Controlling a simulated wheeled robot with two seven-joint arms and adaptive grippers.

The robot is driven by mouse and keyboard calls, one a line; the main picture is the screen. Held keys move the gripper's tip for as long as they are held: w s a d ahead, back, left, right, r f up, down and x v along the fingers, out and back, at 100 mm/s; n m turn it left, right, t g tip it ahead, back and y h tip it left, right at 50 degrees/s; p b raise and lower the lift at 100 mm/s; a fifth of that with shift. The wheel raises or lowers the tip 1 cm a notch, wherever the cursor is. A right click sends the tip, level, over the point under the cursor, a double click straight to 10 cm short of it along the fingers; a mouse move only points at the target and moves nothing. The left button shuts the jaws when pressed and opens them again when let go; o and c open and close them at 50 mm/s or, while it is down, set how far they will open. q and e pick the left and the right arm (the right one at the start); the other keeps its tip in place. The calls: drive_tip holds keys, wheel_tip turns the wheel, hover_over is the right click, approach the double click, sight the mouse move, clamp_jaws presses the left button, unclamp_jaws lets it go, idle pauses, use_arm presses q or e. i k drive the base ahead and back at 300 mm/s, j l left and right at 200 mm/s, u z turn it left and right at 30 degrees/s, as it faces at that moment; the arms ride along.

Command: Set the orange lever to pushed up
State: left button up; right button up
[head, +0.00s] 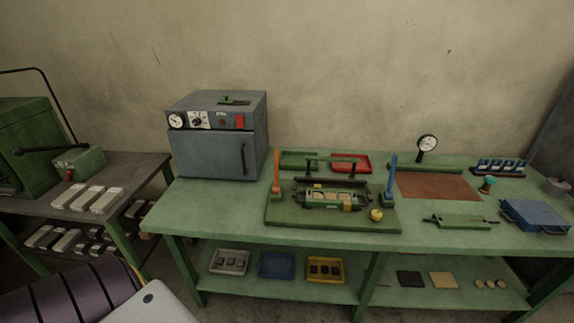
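The orange lever (276,168) stands at the left end of the green fixture board (292,220) on the green workbench. It points up and is close to upright, on a small base. A blue lever (391,175) stands at the right end of the same board, also pointing up. Between them is a green roller frame (330,203) with a dark bar and yellowish blocks. Neither of my grippers shows in the head view.
A grey oven-like box (217,143) stands behind left of the orange lever. A yellow knob (376,215) sits at the board's front right. Green (299,158) and red (364,161) trays lie behind. The bench's front left top (205,205) is clear.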

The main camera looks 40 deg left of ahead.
sight(275, 189)
drive_tip(key=u, duration=1.3)
drive_tip(key=l+u, duration=1.05)
drive_tip(key=i+l, duration=0.05)
drive_tip(key=l, duration=0.05)
